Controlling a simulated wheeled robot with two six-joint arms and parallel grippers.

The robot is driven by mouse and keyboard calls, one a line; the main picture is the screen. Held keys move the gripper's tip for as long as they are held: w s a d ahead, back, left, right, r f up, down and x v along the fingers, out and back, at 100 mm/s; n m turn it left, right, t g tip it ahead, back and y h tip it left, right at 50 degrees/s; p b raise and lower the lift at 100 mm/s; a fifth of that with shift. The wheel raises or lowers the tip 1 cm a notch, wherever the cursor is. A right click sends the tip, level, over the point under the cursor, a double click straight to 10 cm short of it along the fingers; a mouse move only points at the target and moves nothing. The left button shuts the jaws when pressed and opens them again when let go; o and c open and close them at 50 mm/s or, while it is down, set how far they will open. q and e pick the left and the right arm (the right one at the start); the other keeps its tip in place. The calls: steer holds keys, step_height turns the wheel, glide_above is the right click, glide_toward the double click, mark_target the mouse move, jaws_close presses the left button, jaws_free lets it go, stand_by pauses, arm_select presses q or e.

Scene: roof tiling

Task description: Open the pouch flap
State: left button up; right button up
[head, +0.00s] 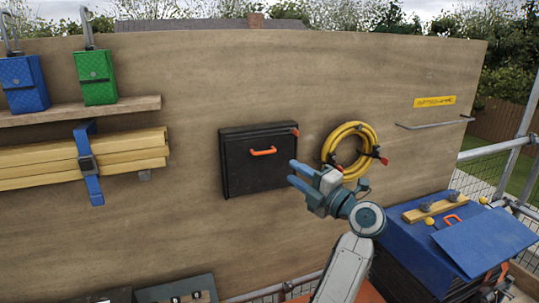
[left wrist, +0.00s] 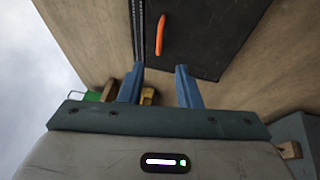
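A flat black square case (head: 240,175) with an orange handle (head: 263,151) is mounted on the wooden wall, its front lying flat. It looks like the pouch, but I cannot tell for sure. In the left wrist view the black front (left wrist: 200,35) and the orange handle (left wrist: 160,34) are ahead of the fingers. My left gripper (head: 292,173) is open and empty, just right of the case and lower than the handle. Its two blue fingers (left wrist: 160,75) are apart and hold nothing. My right gripper is not in view.
A yellow coiled hose (head: 327,150) hangs right of the case. A blue box (head: 22,84) and a green box (head: 95,78) stand on a shelf (head: 75,112) at left, above strapped planks (head: 40,170). A blue-covered stack (head: 410,235) stands at lower right.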

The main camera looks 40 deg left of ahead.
mark_target(266, 153)
arm_select(q)
steer(key=a+p, duration=0.1)
steer(key=a, duration=0.1)
steer(key=a+r+p, duration=0.1)
steer(key=a, duration=0.2)
steer(key=a+p, duration=0.1)
steer(key=a, duration=0.2)
steer(key=shift+w+a+r+p, duration=0.15)
steer(key=shift+w+r+p, duration=0.15)
steer(key=shift+a, duration=0.65)
steer(key=shift+w, duration=0.1)
jaws_close()
